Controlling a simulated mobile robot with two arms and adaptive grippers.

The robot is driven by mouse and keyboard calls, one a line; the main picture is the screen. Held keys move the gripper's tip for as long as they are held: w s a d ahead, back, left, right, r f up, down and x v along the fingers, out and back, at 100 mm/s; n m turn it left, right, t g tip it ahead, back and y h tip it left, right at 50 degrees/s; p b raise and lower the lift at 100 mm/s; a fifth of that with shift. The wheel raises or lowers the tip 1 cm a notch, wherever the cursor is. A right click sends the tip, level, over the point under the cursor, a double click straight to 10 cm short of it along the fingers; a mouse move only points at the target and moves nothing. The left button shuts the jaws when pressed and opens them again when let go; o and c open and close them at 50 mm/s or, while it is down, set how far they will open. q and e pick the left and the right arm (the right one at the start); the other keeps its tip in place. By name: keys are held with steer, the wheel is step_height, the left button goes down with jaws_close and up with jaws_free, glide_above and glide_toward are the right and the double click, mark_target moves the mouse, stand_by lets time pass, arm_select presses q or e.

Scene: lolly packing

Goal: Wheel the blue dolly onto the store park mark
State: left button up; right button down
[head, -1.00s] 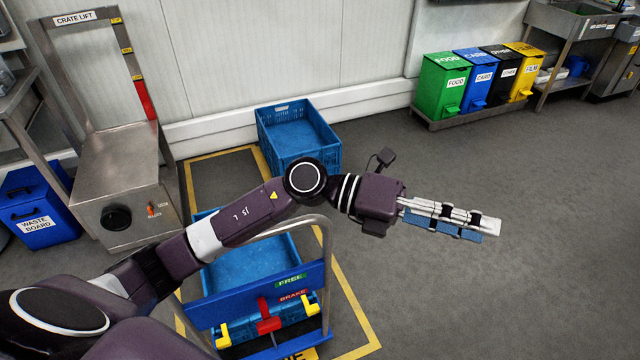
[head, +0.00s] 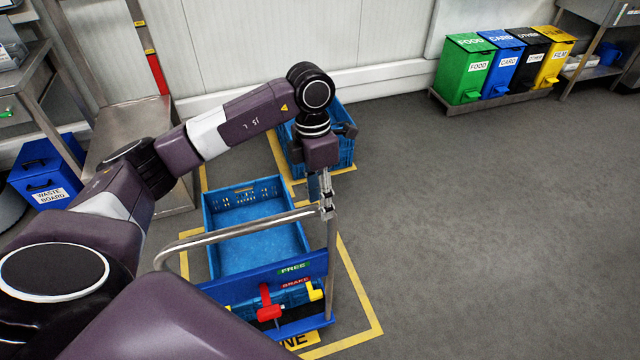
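The blue dolly (head: 312,265) stands inside a yellow floor outline (head: 357,285) at lower centre, with a blue crate (head: 212,236) on it. Its bent metal handle (head: 240,229) rises at the near side. A red lever (head: 266,302) sits by the green FREE and red BRAKE labels, nearer BRAKE. My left gripper (head: 326,208) points down at the handle's right upper corner. Its fingers overlap the bar; whether they are closed on it is unclear. My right gripper is out of view. The outline's floor lettering is partly hidden, showing only "NE".
Another blue crate (head: 345,150) stands behind, within more yellow lines, partly hidden by my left arm. Several sorting bins (head: 468,75) stand at back right. The right floor is clear.

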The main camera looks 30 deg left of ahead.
arm_select(q)
steer(key=shift+s+d+f+p, duration=0.1)
steer(key=shift+d+f+p, duration=0.1)
steer(key=shift+f, duration=0.75)
steer(key=shift+s+d+f+p, duration=0.1)
steer(key=shift+f+p, duration=0.05)
steer(key=shift+f, duration=0.75)
jaws_close()
steer(key=shift+w+a, duration=0.1)
